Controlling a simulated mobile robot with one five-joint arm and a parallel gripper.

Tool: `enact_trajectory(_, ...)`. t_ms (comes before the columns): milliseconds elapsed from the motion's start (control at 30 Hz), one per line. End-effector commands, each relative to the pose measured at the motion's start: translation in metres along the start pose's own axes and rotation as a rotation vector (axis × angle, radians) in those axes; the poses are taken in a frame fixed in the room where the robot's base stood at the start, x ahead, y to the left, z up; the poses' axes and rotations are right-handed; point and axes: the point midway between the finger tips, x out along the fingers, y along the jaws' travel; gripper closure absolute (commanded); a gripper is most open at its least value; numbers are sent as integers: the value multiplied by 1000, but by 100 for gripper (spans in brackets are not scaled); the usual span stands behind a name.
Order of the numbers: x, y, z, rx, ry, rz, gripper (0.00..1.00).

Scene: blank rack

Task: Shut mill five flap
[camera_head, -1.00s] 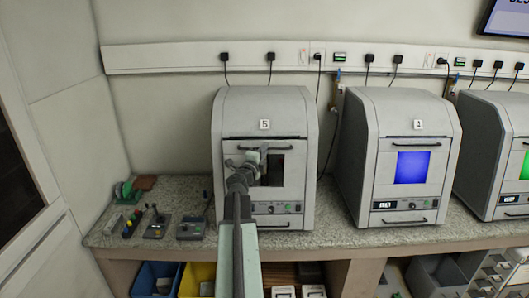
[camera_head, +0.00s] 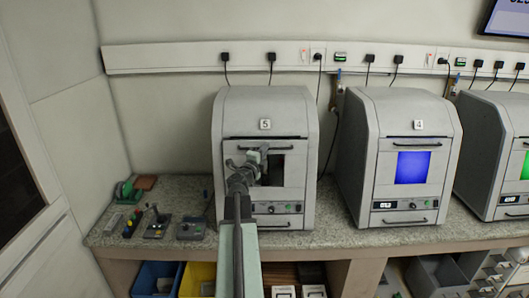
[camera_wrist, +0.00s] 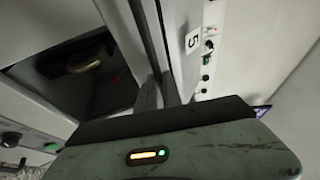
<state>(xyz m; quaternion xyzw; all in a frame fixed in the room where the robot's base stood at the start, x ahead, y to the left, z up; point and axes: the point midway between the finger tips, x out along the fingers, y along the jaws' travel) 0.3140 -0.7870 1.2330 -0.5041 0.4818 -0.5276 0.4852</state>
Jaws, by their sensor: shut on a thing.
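Mill five (camera_head: 215,150) is the grey cabinet with a "5" label, at the centre-left of the head view. Its pale front flap (camera_head: 297,175) stands nearly upright, with a dark window (camera_head: 273,168) and a bar handle (camera_head: 283,148) near the top edge. My gripper (camera_head: 260,154) is at the handle and shut on it, covering part of flap and window. The wrist view is turned on its side: my fingers (camera_wrist: 160,97) reach the flap's top edge, and a rounded object (camera_wrist: 84,58) shows in the dark window. I cannot tell whether the flap is fully flush.
Mill four (camera_head: 356,150) stands to the right with a lit blue window. Small control boxes (camera_head: 157,226) lie on the speckled counter (camera_head: 325,238) to the left. Blue (camera_head: 147,278) and yellow (camera_head: 193,280) bins are below. Black cables hang from the wall trunking (camera_head: 180,55).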

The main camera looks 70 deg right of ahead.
Motion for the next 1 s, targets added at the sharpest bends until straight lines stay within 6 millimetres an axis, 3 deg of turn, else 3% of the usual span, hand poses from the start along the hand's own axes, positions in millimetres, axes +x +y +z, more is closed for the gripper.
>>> enact_trajectory(433, 1, 0, -1, 1, 2, 1, 100)
enact_trajectory(700, 30, 2, 11, 1, 2, 0, 100)
enact_trajectory(933, 29, 1, 10, -1, 1, -1, 100)
enact_trajectory(1000, 29, 1, 10, -1, 1, -1, 76)
